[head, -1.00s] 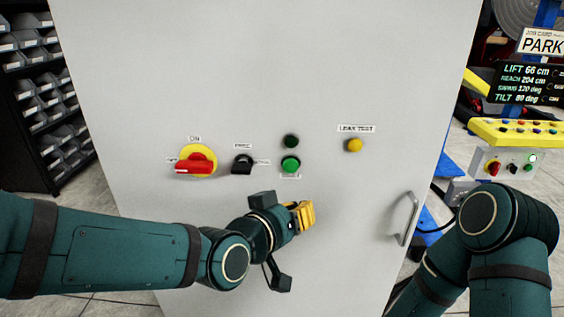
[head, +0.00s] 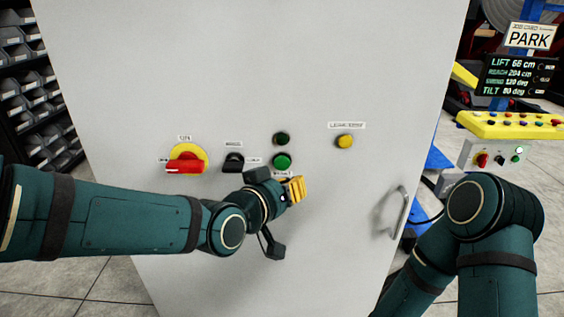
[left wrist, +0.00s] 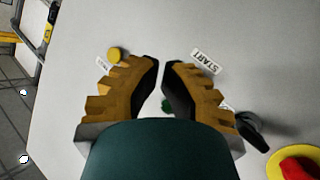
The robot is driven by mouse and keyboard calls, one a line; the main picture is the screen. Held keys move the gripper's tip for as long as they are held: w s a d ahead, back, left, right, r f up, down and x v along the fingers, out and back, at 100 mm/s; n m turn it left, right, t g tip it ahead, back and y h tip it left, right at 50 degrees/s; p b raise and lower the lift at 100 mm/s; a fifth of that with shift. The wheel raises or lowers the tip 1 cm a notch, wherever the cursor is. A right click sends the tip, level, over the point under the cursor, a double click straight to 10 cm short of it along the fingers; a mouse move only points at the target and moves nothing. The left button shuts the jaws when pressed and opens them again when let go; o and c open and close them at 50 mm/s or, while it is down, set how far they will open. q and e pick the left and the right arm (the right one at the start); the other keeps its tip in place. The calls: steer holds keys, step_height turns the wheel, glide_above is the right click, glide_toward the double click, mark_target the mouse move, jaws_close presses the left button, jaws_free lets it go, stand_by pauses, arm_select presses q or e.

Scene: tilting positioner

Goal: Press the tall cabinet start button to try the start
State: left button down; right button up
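The tall pale cabinet (head: 230,75) fills the middle of the head view. Its green start button (head: 282,161) sits below a dark green round lamp (head: 281,139). My left gripper (head: 297,189) is just below and right of the button, in front of the cabinet face and partly over the label under the button. In the left wrist view its yellow fingers (left wrist: 161,66) have their tips almost together, with nothing held. The START label (left wrist: 205,61) shows beside the right finger. A green patch shows between the fingers; I cannot tell whether it is button or lamp. My right gripper is out of view.
A red-and-yellow rotary switch (head: 186,160) and a black selector (head: 233,162) sit left of the button. A yellow button (head: 345,142) is to the right, and a door handle (head: 400,212) lower right. A yellow pendant panel (head: 520,125) stands beyond the cabinet.

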mark_target(282, 164)
arm_select(q)
steer(key=shift+w, duration=2.05)
steer(key=shift+w, duration=0.15)
steer(key=shift+w+b, duration=0.3)
steer(key=shift+b, duration=0.1)
steer(key=shift+w, duration=0.45)
stand_by(0.5)
steer(key=shift+s, duration=0.1)
steer(key=shift+s+b, duration=0.6)
steer(key=shift+s, duration=0.2)
